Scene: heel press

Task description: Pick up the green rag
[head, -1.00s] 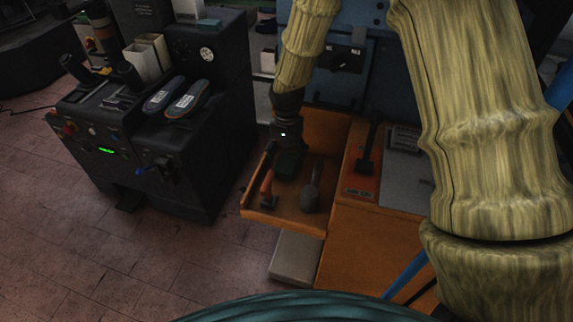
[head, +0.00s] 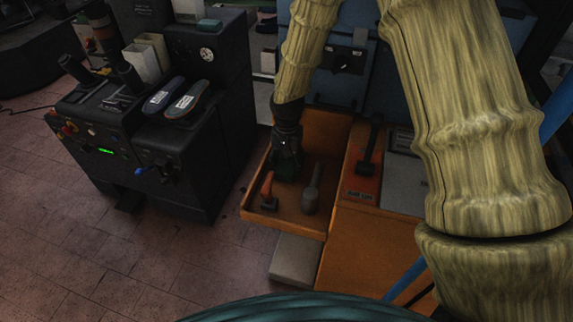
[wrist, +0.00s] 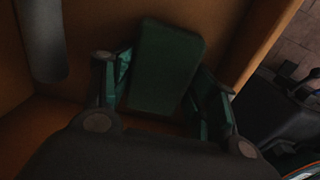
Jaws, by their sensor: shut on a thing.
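The green rag (wrist: 165,68) shows in the wrist view as a dark green folded piece between my fingers. My gripper (wrist: 160,92) is shut on it, with one finger on each side. In the head view my gripper (head: 286,168) is low in the back left of the orange tray (head: 285,224). There the rag is mostly hidden by the gripper and dark shadow. I cannot tell whether the rag still touches the tray floor.
An orange-handled tool (head: 267,187) and a grey tool (head: 312,190) lie in the tray, close to my gripper. The tray's walls surround it. A dark machine with insoles (head: 185,101) stands to the left. An orange bench (head: 365,245) adjoins on the right.

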